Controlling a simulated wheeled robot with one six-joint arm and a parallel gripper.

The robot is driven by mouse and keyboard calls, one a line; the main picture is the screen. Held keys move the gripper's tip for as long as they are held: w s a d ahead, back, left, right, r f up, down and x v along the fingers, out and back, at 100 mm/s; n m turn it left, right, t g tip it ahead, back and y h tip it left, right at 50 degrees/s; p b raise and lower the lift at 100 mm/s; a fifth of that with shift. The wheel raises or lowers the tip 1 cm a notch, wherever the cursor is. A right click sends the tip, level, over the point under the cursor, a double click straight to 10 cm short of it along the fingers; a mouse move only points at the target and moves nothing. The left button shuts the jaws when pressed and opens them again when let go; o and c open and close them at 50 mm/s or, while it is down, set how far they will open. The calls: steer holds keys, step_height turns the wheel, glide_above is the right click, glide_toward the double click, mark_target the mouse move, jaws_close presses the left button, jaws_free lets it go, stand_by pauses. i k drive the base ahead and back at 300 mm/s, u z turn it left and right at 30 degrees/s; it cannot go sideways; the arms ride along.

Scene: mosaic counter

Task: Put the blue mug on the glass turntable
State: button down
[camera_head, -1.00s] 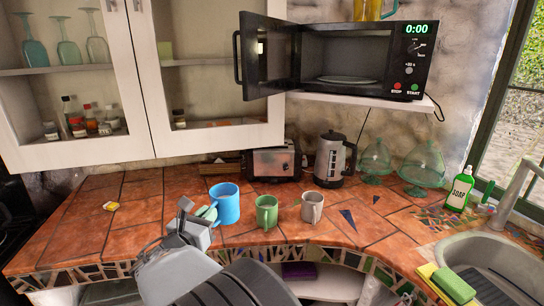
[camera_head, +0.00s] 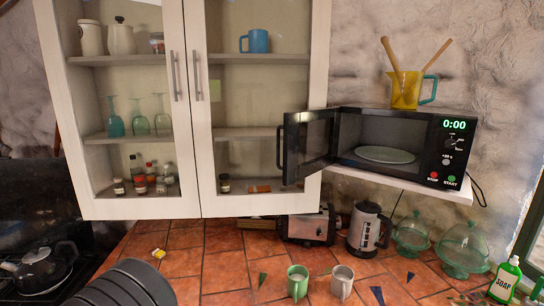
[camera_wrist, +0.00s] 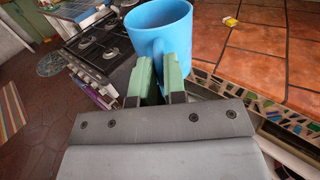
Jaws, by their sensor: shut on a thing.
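A blue mug (camera_wrist: 163,25) is in my gripper (camera_wrist: 160,70) in the wrist view. The mug and gripper are out of the head view. The glass turntable (camera_head: 384,154) lies flat and bare inside the black microwave (camera_head: 400,130). The microwave door (camera_head: 308,145) stands open to the left. A second blue mug (camera_head: 256,41) stands on the upper shelf of the wall cabinet.
A green mug (camera_head: 298,281) and a grey mug (camera_head: 341,283) stand on the tiled counter (camera_head: 225,265). A yellow jug (camera_head: 405,90) with wooden utensils stands on the microwave. A toaster (camera_head: 308,228), kettle (camera_head: 367,230) and glass domes (camera_head: 464,247) stand below it.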

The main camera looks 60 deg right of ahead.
mark_target(389, 158)
steer(key=k, duration=0.45)
steer(key=z, duration=1.1)
steer(key=i, duration=0.35)
steer(key=z, duration=0.1)
